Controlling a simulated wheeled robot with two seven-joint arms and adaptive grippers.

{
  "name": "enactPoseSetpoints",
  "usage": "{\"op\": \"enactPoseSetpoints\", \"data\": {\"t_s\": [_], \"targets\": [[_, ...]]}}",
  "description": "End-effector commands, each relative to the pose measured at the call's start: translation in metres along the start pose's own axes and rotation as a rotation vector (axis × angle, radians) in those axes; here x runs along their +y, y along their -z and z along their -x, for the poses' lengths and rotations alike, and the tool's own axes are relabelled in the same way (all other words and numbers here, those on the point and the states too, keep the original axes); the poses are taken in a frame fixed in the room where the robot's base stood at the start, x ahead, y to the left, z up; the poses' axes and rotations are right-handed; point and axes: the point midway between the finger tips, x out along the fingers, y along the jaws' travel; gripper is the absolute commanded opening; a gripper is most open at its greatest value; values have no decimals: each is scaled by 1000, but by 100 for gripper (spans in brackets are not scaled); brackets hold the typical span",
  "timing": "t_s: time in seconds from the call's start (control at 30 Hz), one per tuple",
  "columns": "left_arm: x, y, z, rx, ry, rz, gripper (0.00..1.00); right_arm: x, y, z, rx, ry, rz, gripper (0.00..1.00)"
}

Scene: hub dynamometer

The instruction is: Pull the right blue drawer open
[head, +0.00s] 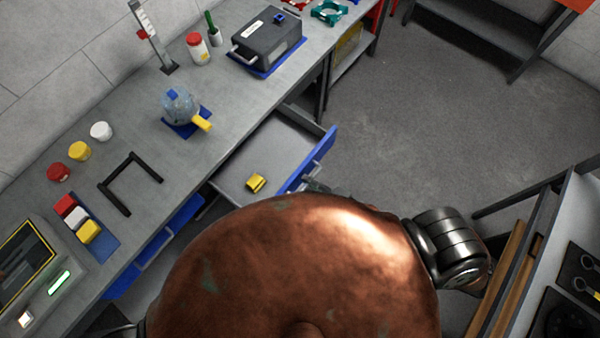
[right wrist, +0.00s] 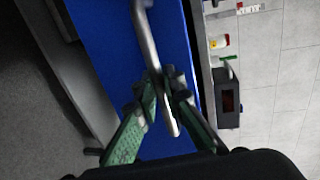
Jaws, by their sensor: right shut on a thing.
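The right blue drawer (head: 322,150) stands pulled out from the workbench, and its grey inside shows. My right gripper (head: 316,187) is at the drawer's front, partly hidden behind my own copper-coloured body. In the right wrist view, the green fingers of my right gripper (right wrist: 164,88) are shut around the silver bar handle (right wrist: 146,38) on the blue drawer front (right wrist: 172,40). My left gripper does not show.
The left blue drawer (head: 170,236) sits under the bench (head: 235,110). On the bench are a black frame (head: 117,198), a clear jug (head: 180,105), a dark box (head: 268,40) and several jars. Open grey floor (head: 420,110) lies beyond the drawer.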

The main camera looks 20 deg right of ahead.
Motion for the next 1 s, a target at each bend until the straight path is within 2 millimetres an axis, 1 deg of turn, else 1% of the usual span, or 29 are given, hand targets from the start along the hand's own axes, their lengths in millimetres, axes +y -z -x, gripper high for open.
{"op": "enactPoseSetpoints", "data": {"t_s": [0.03, 0.2, 0.53, 0.57, 0.8, 1.0], "targets": [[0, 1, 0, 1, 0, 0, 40, 1, 0, 4, 0, -1, 1, 0], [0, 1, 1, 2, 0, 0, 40, 2, 0, 9, 0, 0, 1, 0], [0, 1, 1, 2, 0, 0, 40, 2, 0, 10, 0, 0, 1, 0], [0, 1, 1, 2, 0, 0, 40, 2, 0, 10, 0, 0, 1, 10], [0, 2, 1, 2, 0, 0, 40, 2, 0, 10, 0, 0, 0, 26], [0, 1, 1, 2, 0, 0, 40, 2, 0, 9, 0, 0, 0, 27]]}}
